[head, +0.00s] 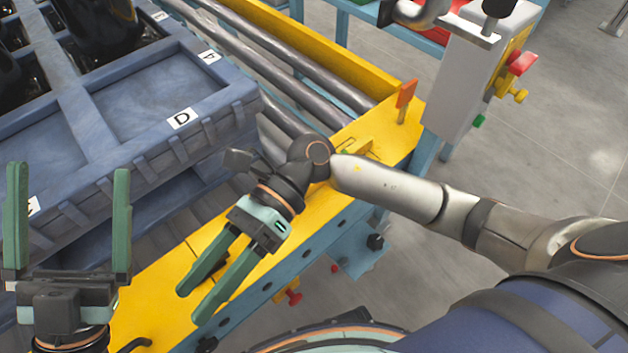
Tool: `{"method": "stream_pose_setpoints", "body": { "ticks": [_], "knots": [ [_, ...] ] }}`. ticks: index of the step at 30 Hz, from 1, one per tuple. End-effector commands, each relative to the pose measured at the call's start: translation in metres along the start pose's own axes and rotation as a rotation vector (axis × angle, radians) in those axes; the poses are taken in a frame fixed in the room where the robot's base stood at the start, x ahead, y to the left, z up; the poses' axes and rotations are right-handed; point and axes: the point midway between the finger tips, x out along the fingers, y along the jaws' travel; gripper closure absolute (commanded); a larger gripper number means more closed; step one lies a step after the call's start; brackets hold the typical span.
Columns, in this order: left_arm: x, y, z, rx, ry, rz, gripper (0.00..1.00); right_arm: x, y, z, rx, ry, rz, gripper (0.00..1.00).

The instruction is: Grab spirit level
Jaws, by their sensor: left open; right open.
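I cannot pick out a spirit level for certain. A small yellow raised piece (357,147) lies on the yellow conveyor rail, partly hidden behind my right wrist, and I cannot tell what it is. My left gripper (70,168) is at the lower left, open and empty, its green fingers wide apart and pointing up the picture in front of the blue pallet. My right gripper (191,306) is over the yellow rail, pointing down-left. Its two green fingers are apart with nothing between them.
A blue pallet (160,95) marked D and 4 sits on the conveyor with dark parts on it. Grey rollers (300,75) run behind. An orange tab (405,95) stands on the rail. A grey control box (470,75) with a red button is at upper right.

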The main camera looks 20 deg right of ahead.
Motion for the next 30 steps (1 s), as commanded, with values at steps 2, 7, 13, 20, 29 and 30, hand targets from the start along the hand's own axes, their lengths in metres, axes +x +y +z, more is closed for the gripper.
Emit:
{"method": "stream_pose_setpoints", "body": {
  "ticks": [2,7,13,20,29,30],
  "knots": [
    [-0.001,0.001,-0.004,0.005,0.022,0.002,0.01,-0.015,-0.03,-0.031,-0.113,0.23,-0.086,0.35],
    [-0.002,0.002,-0.008,0.011,0.045,0.005,0.01,-0.086,-0.093,-0.078,-0.276,0.713,-0.259,0.35],
    [-0.004,0.003,-0.013,0.017,0.072,0.007,0.01,-0.212,-0.136,-0.09,-0.325,1.221,-0.438,0.35],
    [-0.005,0.004,-0.016,0.02,0.088,0.008,0.01,-0.303,-0.137,-0.075,-0.273,1.528,-0.548,0.35],
    [-0.014,0.009,-0.006,0.002,0.087,0.01,0.01,-0.32,-0.155,-0.108,-0.255,1.576,-0.561,0.35],
    [-0.015,0.01,-0.004,-0.002,0.087,0.011,0.01,-0.321,-0.159,-0.114,-0.256,1.575,-0.562,0.35]
  ]
}}
